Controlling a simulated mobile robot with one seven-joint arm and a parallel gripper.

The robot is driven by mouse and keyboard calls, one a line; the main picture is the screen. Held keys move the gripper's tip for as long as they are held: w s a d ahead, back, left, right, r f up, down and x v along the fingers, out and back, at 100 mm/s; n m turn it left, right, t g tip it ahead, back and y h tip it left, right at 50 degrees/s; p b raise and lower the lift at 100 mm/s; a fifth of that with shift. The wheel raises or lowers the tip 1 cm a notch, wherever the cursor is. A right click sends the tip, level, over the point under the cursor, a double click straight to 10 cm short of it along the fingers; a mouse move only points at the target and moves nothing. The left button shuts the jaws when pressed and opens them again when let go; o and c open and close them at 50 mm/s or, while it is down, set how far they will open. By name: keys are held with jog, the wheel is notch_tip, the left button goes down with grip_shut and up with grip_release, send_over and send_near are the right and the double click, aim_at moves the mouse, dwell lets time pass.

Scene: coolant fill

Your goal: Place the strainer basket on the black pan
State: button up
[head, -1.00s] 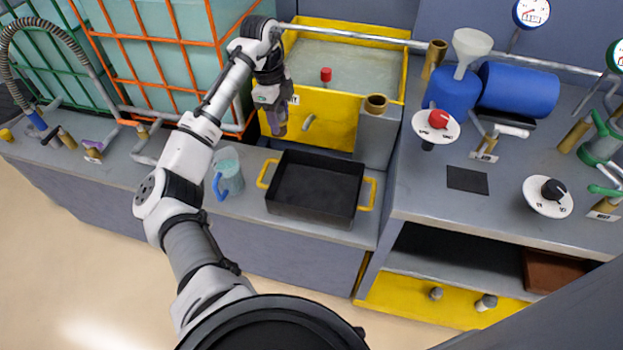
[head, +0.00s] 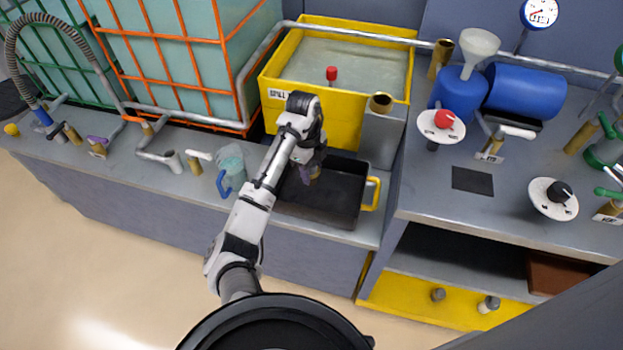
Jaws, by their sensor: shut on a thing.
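The black pan (head: 340,190) sits on the left bench, a rectangular tray with a yellow handle at its right end; my arm covers its left end. My gripper (head: 311,174) is over the left-centre part of the pan, pointing down. It is shut on a small brass-coloured piece (head: 315,172), which seems to be the strainer basket, mostly hidden by the fingers and hand. I cannot tell whether it touches the pan floor.
A yellow bin (head: 270,112) of liquid stands behind the pan. A pitcher (head: 231,168) stands left of the pan. The raised right bench (head: 440,195) carries valves and a blue tank (head: 523,90).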

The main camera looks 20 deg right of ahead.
jog(key=shift+f+p, duration=0.35)
jog(key=shift+f, duration=2)
jog(key=shift+f, duration=0.15)
jog(key=o, duration=1.1)
jog(key=r, duration=0.8)
jog(key=w+r+b, duration=0.1)
jog(key=r, duration=0.3)
jog(key=shift+w+a+r, duration=0.1)
jog(key=shift+a+r, duration=0.05)
jog(key=shift+a, duration=0.25)
